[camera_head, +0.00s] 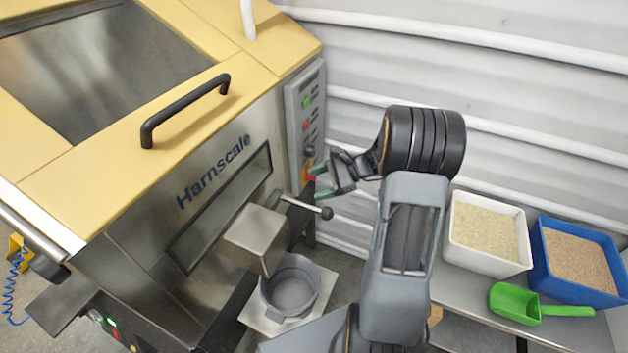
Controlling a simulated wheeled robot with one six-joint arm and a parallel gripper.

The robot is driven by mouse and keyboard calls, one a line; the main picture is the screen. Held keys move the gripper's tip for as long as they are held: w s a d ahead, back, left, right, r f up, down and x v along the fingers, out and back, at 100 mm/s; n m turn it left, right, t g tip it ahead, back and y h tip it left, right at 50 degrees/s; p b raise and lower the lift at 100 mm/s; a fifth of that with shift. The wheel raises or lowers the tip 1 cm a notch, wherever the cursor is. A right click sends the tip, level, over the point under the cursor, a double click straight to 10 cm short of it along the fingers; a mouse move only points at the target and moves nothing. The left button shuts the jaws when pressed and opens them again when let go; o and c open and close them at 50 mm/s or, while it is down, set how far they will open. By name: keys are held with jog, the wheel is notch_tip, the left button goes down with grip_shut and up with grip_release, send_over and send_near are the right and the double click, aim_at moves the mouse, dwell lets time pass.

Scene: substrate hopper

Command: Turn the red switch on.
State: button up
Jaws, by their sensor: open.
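A grey control panel (293,112) is on the right side of the Harnscale machine. It carries a green button (306,102), a red button (306,126) and a black knob (309,151). Low on the panel is a red switch (307,177) with some yellow beside it, partly hidden by my gripper. Its on or off position is too small to tell. My gripper (320,183) is open and empty, with green-tipped fingers pointing left at the red switch. The fingertips are very close to it; I cannot tell whether they touch.
A lever with a black ball (326,213) sticks out just below my gripper. A grey pot (290,286) stands under the machine's spout (254,237). At right, a white bin (486,262), a blue bin (535,273) and a green scoop (515,303) sit on a bench. A corrugated wall stands behind.

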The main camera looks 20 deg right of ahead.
aim_at(314, 180)
jog(key=w+d+f+m+t+b, duration=0.2)
jog(key=w+d+f+m+t, duration=0.2)
jog(key=d+f+m+t, duration=0.75)
jog(key=w+a+g, duration=0.1)
jog(key=w+a, duration=0.1)
jog(key=w, duration=0.1)
jog(key=w+a+n, duration=0.1)
jog(key=w+a, duration=0.1)
jog(key=w, duration=0.1)
jog(key=w+a+r+n+g, duration=0.1)
jog(key=w+a, duration=0.2)
jog(key=w, duration=0.1)
jog(key=shift+a+g, duration=0.1)
jog(key=shift+g, duration=0.25)
jog(key=shift+r, duration=0.1)
jog(key=c, duration=0.8)
jog(key=shift+c, duration=0.2)
